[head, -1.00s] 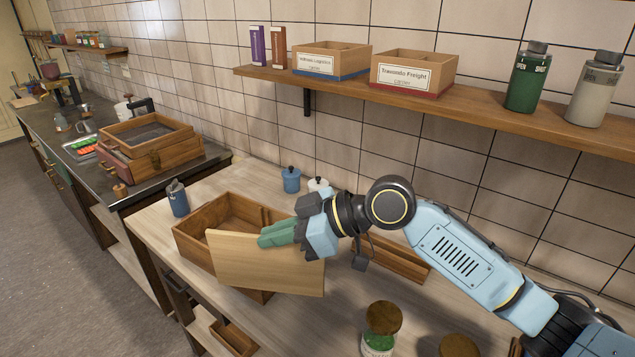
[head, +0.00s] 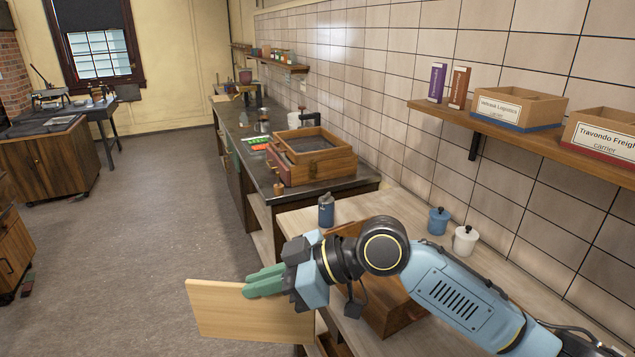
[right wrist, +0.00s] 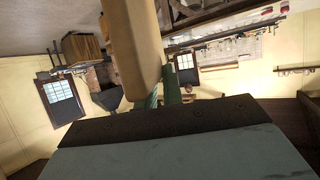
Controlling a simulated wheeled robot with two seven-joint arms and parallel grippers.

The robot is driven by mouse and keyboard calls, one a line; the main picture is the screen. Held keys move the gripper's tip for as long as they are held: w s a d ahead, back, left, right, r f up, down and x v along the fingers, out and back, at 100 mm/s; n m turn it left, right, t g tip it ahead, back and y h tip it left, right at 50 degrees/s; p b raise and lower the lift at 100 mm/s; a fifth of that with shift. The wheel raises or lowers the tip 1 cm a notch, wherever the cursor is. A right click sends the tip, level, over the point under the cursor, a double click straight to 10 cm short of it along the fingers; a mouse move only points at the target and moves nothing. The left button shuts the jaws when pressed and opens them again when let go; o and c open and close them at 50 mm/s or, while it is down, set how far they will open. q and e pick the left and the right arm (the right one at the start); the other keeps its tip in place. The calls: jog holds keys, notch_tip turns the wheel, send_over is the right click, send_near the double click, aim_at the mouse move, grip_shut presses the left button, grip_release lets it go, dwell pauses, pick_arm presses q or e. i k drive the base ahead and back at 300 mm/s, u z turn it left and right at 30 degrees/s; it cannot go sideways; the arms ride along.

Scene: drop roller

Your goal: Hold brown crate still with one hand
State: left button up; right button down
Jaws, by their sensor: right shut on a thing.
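The brown crate (head: 392,308) sits on the pale worktop in the head view. My right arm covers much of it, so its inside is hidden. My right gripper (head: 268,284), with green fingers, is shut on a flat pale wooden board (head: 225,310). The board is out to the left of the crate, beyond the worktop's edge over the floor side. The board also shows close up in the right wrist view (right wrist: 130,50), between the green fingers. No hand is seen holding the crate. My left gripper is not in view.
A blue-grey tumbler (head: 326,211) stands behind the crate. A blue jar (head: 438,221) and a white jar (head: 465,240) stand near the tiled wall. A wooden case (head: 312,160) is on the dark counter beyond.

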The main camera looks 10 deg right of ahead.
aim_at(376, 283)
jog(key=u, duration=0.8)
jog(key=i, duration=2)
jog(key=z, duration=3.3)
jog(key=i, duration=0.5)
jog(key=u, duration=0.05)
